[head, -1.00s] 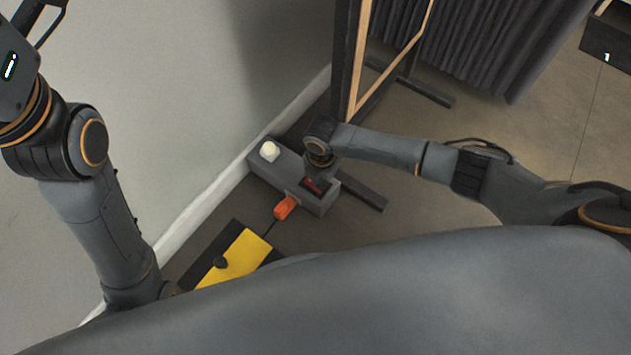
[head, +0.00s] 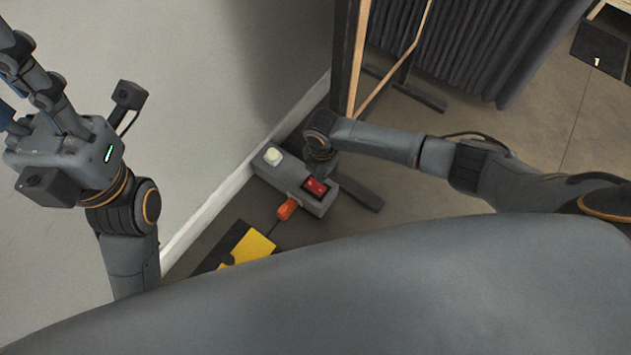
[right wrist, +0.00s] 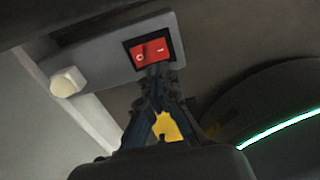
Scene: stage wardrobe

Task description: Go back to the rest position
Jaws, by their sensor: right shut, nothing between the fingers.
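My right gripper (right wrist: 158,72) is shut and empty. In the right wrist view its fingertips overlap the lower edge of a red rocker switch (right wrist: 153,51); I cannot tell if they touch it. The switch also shows in the head view (head: 315,187), set in a grey box (head: 289,180) on the floor. My right gripper (head: 318,166) is close beside it there, mostly hidden under the wrist. My left gripper (head: 38,95) is raised at the upper left of the head view, in front of the pale wall. Its fingertips are cut off by the frame, so its opening is unclear.
The box carries a white knob (head: 273,155). An orange piece (head: 288,208) is beside it, and a yellow and black item (head: 250,247) lies nearer. A wooden-edged frame (head: 359,65) and dark curtain (head: 480,45) stand behind.

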